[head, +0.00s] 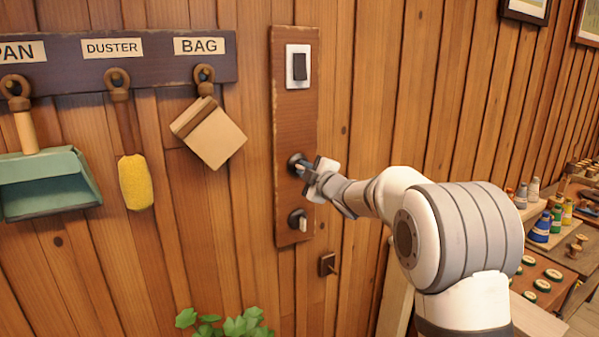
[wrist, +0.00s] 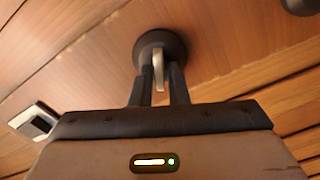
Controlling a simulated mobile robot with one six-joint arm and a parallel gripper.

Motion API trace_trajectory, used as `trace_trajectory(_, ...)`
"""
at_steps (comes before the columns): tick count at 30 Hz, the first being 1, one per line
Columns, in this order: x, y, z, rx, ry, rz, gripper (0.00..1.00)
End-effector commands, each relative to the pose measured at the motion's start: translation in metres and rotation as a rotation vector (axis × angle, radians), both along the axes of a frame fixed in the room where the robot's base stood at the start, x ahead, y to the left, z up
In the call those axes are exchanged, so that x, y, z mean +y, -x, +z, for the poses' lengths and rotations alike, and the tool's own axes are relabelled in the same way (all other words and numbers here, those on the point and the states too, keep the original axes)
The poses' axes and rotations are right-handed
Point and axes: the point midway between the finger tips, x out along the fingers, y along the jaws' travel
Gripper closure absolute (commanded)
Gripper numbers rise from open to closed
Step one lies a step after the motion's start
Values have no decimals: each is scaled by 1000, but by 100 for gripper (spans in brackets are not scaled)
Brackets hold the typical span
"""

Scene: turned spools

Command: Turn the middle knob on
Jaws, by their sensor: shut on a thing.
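The middle knob (head: 294,160) is a dark round knob on a reddish wooden panel (head: 295,115), between a rocker switch above and another knob below. My gripper (head: 304,168) is at the middle knob and partly covers it in the head view. In the wrist view, the middle knob (wrist: 150,48) has a dark round base and a pale grip. The two dark fingers of my gripper (wrist: 160,80) are shut on that pale grip, one on each side. The head view hides the grip, so its angle shows only in the wrist view, where it looks roughly in line with the fingers.
The rocker switch (head: 299,66) is at the panel's top; the lower knob (head: 297,221) is close below my gripper. A small box with a peg (head: 327,264) sits lower right. A tool rack (head: 150,60) hangs left, a plant (head: 225,325) is below.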

Motion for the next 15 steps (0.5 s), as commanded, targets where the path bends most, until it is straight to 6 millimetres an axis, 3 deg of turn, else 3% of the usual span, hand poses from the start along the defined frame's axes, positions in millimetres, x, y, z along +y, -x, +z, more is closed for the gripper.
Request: trace_trajectory(15,-4,-1,-8,291,-402,-11,100)
